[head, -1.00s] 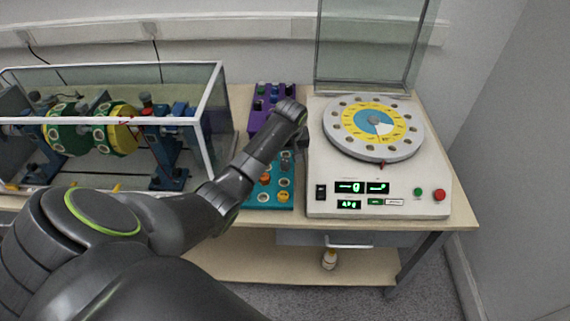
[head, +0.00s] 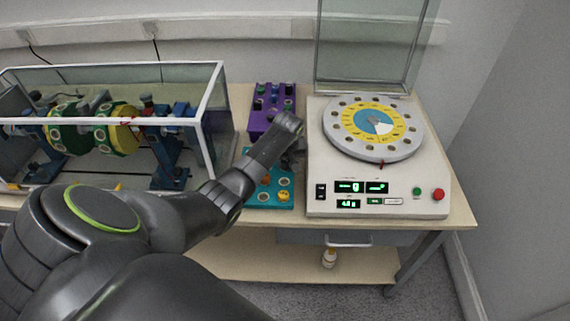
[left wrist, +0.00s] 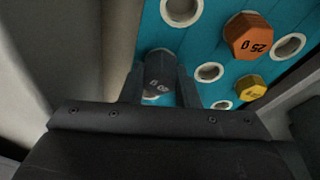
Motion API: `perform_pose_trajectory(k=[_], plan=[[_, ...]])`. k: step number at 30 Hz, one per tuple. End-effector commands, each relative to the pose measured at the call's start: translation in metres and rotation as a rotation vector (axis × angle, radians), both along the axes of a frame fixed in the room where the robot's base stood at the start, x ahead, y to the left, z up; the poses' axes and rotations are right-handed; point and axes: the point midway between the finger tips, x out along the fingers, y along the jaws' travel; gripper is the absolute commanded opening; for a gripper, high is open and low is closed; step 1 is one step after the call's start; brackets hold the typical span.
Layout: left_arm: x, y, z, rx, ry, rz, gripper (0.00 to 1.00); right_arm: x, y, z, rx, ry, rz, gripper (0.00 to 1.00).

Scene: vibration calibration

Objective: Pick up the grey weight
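The grey weight (left wrist: 160,70) shows in the left wrist view, with a label on its face that I cannot read surely. It stands at the teal block (left wrist: 205,30), with a white ring partly visible by its base. My left gripper (left wrist: 160,84) has one finger on each side of it; whether the fingers press on it or stand just clear, I cannot tell. In the head view my left gripper (head: 292,158) is low over the teal block, and the weight is hidden. My right gripper is not in view.
An orange 25 g weight (left wrist: 248,37) and a yellow weight (left wrist: 250,88) sit close to the right of my fingers. A purple block (head: 262,120) is behind. The white balancing machine (head: 330,205) stands close right, and a clear-walled rig (head: 214,120) stands left.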

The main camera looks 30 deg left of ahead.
Motion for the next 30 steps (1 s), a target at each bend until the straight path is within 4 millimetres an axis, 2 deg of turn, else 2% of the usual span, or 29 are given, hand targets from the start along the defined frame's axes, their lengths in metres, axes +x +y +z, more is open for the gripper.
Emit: perform_pose_trajectory(k=[1, 5, 14, 17, 27, 30], plan=[[0.000, 0.000, 0.000, 0.000, 0.000, 0.000, 0.21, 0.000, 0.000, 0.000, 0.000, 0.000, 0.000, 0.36], [0.000, 0.000, 0.000, 0.000, 0.000, 0.000, 0.06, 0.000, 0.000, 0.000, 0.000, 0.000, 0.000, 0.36], [0.001, 0.000, 0.006, 0.001, -0.002, 0.000, 0.06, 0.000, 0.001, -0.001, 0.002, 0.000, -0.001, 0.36], [0.001, 0.001, 0.019, 0.002, -0.004, 0.001, 0.06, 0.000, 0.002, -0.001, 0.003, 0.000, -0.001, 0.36], [0.001, 0.001, 0.082, 0.002, -0.005, -0.001, 0.06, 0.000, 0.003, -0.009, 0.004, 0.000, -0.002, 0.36], [0.001, 0.001, 0.093, 0.001, -0.002, 0.000, 0.06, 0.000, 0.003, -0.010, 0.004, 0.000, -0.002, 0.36]])
